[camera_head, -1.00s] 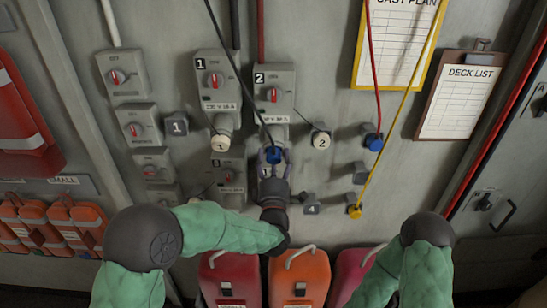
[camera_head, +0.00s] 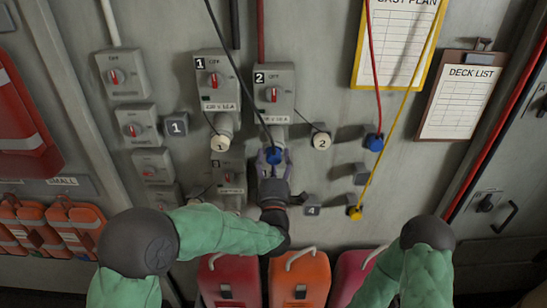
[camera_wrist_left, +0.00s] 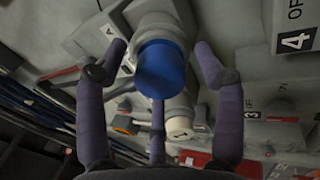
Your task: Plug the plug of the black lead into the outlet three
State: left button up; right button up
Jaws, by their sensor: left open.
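The black lead (camera_head: 238,75) hangs from the top and ends in a blue plug (camera_head: 275,157). That plug is at the mouth of the grey socket under outlet two (camera_head: 274,92); I cannot tell how deeply it sits. In the left wrist view the blue plug (camera_wrist_left: 163,70) lies against a grey collar, between spread fingers. My left gripper (camera_head: 273,160) is open around it, with gaps at both sides. Outlet three (camera_head: 229,178) is lower left of the gripper, with its socket poorly visible. My right gripper is out of view.
Outlet one (camera_head: 216,85) has a cream cap (camera_head: 219,143) at its mouth. A cream cap marked 2 (camera_head: 321,140) hangs at the right. A red lead's blue plug (camera_head: 374,142) and a yellow plug (camera_head: 355,213) are farther right. Canisters (camera_head: 300,278) stand below.

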aim_at(273, 162)
pick_arm(q)
jog(key=shift+b, duration=0.3)
grip_shut()
jog(key=shift+s+f+b, duration=0.1)
jog(key=shift+f+b, duration=0.1)
jog(key=shift+b, duration=0.15)
jog(key=shift+s+b, duration=0.4)
jog(key=shift+s, duration=0.25)
jog(key=shift+s+f, duration=0.15)
jog(key=shift+f, duration=0.1)
jog(key=shift+b+v, duration=2)
jog(key=shift+b, duration=0.05)
jog(key=shift+r, duration=0.1)
